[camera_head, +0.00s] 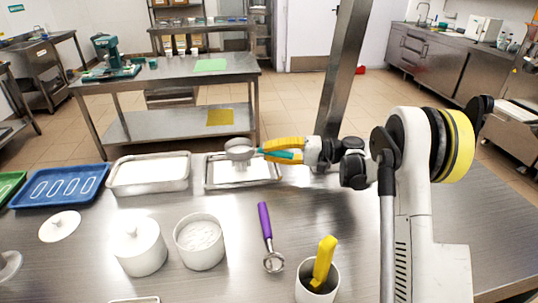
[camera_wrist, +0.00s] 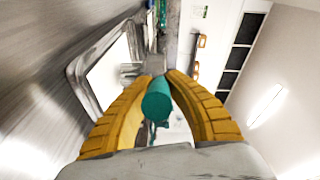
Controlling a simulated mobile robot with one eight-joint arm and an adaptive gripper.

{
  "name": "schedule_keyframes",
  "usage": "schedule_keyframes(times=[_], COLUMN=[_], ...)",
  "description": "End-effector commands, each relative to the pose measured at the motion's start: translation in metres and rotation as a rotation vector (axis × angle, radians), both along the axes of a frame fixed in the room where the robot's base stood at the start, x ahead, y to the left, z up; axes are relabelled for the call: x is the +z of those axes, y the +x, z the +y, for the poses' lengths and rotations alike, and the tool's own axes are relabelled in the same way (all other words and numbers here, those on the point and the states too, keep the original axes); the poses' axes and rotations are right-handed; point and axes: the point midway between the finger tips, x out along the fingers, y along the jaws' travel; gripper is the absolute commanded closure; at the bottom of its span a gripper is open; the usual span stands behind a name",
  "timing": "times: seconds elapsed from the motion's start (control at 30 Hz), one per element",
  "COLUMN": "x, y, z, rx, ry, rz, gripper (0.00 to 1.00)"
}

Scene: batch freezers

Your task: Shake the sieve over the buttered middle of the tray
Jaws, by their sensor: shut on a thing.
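My gripper (camera_head: 263,151) is shut on the teal handle of the sieve (camera_head: 239,147). The sieve's round grey head is held out to the left of the yellow fingers, over the metal tray (camera_head: 244,185). The tray has a pale inside, partly hidden by the sieve and gripper; I cannot make out the butter. In the wrist view the teal handle of the sieve (camera_wrist: 157,101) lies between the yellow fingers (camera_wrist: 154,78), and the tray (camera_wrist: 79,73) shows below to the left. The sieve's head is hard to make out there. I cannot tell whether powder is falling.
A second tray with white contents (camera_head: 113,188) stands left of it, beside a blue tray (camera_head: 17,202). In front are a lidded white pot (camera_head: 140,258), an open pot of white powder (camera_head: 204,260), a purple-handled scoop (camera_head: 265,222) and a cup with a yellow tool (camera_head: 318,290).

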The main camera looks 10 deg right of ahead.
Motion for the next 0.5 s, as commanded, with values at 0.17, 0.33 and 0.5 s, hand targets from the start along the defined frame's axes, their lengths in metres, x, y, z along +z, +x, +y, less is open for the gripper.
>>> schedule_keyframes(times=[0.17,0.33,0.5], x=[0.0,0.0,0.0], y=[0.009,-0.016,-0.017], z=[0.0,0.0,0.0], rx=[-0.001,0.0,0.0], ry=[0.0,0.0,0.001], rz=[0.0,0.0,0.0], gripper=[1.0,1.0,1.0])
